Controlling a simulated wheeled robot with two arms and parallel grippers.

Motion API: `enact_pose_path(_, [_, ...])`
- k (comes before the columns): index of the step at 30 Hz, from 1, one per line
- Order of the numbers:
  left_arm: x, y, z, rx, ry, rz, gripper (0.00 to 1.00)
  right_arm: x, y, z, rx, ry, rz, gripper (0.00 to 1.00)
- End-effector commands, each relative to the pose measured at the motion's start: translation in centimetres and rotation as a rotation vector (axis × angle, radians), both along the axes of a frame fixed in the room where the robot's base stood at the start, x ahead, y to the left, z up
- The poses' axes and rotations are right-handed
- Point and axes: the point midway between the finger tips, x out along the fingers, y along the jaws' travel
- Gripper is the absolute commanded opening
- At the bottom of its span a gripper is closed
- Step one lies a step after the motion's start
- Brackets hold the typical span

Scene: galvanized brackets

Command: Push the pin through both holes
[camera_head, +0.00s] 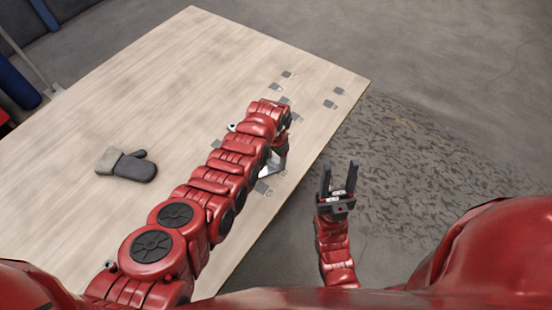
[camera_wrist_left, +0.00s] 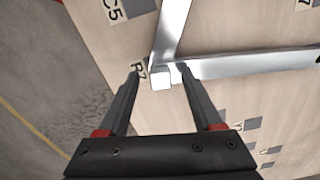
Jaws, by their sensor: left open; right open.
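Galvanized metal bracket strips (camera_wrist_left: 245,67) meet at a corner in the left wrist view, one running up and one running right. A pale square end (camera_wrist_left: 161,77) shows at that corner. My left gripper (camera_wrist_left: 160,70) is open, its fingertips on either side of this corner; I cannot tell whether they touch it. In the head view a bit of the metal (camera_head: 271,166) shows beside my left arm, which hides most of it. My right gripper (camera_head: 338,168) is open and empty, beyond the table's edge over the floor. I cannot make out the pin or both holes.
The wooden table (camera_head: 130,80) bears several small grey marker squares (camera_head: 330,104), some with printed labels. A grey mitten (camera_head: 128,166) lies at the left. A small pale object (camera_head: 231,127) shows beside my left arm. Much of the table's left side is clear.

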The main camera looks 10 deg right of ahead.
Motion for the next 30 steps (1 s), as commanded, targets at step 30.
enact_pose_path(30, [0.0,0.1,14.7,-0.001,0.002,0.002,0.67,0.0,0.0,0.7,0.0,0.0,0.0,0.5])
